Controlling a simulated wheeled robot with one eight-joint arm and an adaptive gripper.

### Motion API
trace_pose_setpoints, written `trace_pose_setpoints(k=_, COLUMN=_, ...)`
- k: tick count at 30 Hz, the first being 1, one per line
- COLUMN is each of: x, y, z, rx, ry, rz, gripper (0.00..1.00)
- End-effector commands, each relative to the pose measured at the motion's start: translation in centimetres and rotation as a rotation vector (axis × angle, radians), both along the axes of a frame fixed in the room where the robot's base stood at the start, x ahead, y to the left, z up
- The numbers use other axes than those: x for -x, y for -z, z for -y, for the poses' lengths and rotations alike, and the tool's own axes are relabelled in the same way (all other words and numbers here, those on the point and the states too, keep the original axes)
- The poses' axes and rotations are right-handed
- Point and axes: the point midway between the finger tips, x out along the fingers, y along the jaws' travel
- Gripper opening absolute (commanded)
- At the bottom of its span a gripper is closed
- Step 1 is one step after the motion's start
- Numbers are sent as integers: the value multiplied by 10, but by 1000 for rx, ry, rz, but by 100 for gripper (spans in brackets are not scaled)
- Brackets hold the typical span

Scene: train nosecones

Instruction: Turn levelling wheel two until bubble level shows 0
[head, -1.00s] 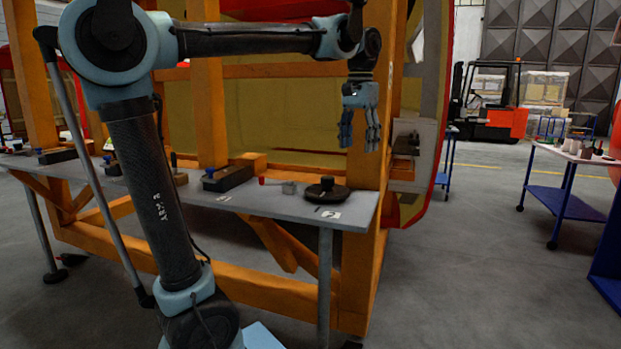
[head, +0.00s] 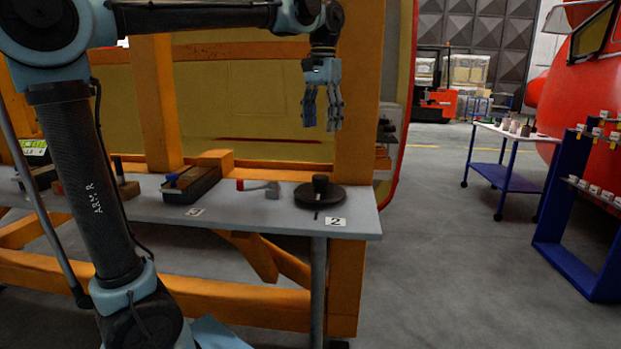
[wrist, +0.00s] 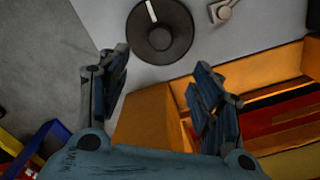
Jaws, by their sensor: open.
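Levelling wheel two (head: 320,196) is a black disc with an upright knob, lying on the grey bench near its right end. A white label with a "2" (head: 335,222) is in front of it. My gripper (head: 322,125) is open and empty, pointing down, above and apart from the wheel. In the wrist view, the wheel (wrist: 160,32) shows beyond and between the open fingers (wrist: 155,85), with a white mark on its dark face. At the far left of the head view, a small device with a bright green display (head: 34,148) may be the bubble level; its reading is too small to tell.
An orange post (head: 356,110) rises behind the wheel. A blue trolley (head: 505,178) and blue rack (head: 570,225) stand at right; floor between is clear.

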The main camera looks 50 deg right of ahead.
Motion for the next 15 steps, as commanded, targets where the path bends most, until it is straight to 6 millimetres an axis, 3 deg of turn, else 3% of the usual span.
trace_pose_setpoints(k=15, x=-2, y=87, z=-1, rx=0, ry=-3, rz=0, gripper=59)
